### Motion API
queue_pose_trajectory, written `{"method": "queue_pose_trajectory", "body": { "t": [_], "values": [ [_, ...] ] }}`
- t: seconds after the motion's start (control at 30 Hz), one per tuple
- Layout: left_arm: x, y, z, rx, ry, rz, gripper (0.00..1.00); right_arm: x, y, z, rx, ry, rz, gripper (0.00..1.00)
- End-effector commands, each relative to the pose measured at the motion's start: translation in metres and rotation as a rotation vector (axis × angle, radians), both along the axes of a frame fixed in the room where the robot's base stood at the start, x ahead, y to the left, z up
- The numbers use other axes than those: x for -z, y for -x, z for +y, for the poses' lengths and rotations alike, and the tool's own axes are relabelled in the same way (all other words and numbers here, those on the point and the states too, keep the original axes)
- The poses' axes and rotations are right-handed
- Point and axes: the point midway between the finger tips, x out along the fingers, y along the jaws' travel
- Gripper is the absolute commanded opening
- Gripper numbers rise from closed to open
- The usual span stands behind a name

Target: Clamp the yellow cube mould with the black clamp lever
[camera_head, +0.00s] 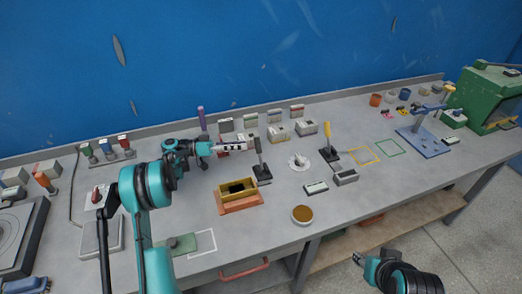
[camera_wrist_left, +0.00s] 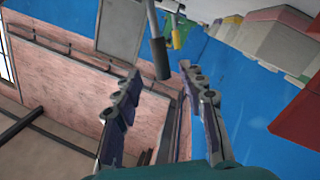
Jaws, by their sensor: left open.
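The yellow cube mould (camera_head: 228,195) sits on an orange base at the middle front of the bench. The black clamp lever (camera_head: 259,150) stands upright on a dark foot just behind and right of the mould. My left gripper (camera_head: 251,144) reaches in from the left at the lever's upper part. In the left wrist view the jaws (camera_wrist_left: 160,72) are open, and the dark lever handle (camera_wrist_left: 160,58) shows between the fingertips; I cannot tell whether they touch it. My right gripper (camera_head: 359,258) is low at the right, away from the mould, its jaw state unclear.
A yellow-handled lever (camera_head: 327,133) stands to the right, also visible in the wrist view (camera_wrist_left: 177,38). A white round piece (camera_head: 299,162), a grey block (camera_head: 345,177) and a brown bowl (camera_head: 302,214) lie nearby. Several small boxes stand behind. The bench's right middle is fairly clear.

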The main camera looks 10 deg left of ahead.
Motion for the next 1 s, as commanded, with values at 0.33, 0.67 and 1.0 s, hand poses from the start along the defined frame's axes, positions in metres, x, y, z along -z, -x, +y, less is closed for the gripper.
{"method": "queue_pose_trajectory", "body": {
  "t": [0.33,0.67,1.0],
  "values": [
    [0.010,-0.009,-0.018,0.011,0.026,-0.046,0.41,0.010,0.000,0.000,0.000,0.000,0.000,0.40],
    [0.010,-0.025,-0.059,0.009,0.025,-0.045,0.41,0.021,0.000,0.000,0.000,0.000,0.000,0.40],
    [0.008,-0.027,-0.064,0.007,0.026,-0.044,0.41,0.021,0.000,0.000,0.000,0.000,0.000,0.40]
  ]
}}
